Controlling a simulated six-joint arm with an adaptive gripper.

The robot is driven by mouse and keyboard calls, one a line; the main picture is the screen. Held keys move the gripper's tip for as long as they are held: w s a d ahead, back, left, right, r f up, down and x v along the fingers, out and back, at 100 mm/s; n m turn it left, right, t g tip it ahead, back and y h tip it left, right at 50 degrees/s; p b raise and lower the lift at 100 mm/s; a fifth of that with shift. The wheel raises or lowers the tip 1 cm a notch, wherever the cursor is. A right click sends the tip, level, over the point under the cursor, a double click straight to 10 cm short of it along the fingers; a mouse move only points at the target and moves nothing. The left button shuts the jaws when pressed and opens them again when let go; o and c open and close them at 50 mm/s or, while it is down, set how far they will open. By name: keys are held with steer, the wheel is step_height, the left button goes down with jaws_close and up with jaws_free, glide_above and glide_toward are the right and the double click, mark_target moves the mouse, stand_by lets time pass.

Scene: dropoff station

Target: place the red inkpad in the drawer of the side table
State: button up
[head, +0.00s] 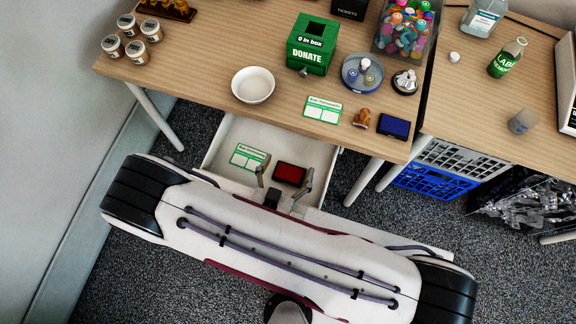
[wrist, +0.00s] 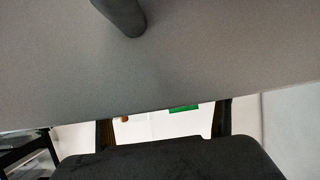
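The red inkpad (head: 290,174) lies in the pulled-out white drawer (head: 229,130) of the side table (head: 205,72), at its front right part in the head view. My gripper (head: 284,178) is over the drawer's front part, its two fingers apart on either side of the inkpad. The left finger shows a gap to the pad; the right finger looks close to its edge, and contact cannot be told. My wrist hides the drawer's front. In the wrist view, a grey surface fills most of the picture and the inkpad does not show.
A green-and-white card (head: 249,157) lies left of the inkpad in the drawer. On the tabletop above are a blue inkpad (head: 394,126), a brown figurine (head: 362,117), another card (head: 323,109), a white bowl (head: 253,85) and a green donation box (head: 312,44).

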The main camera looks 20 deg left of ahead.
steer(key=shift+r, duration=0.1)
stand_by(0.3)
steer(key=shift+r, duration=0.55)
steer(key=shift+v, duration=6)
steer(key=shift+a+f, duration=0.1)
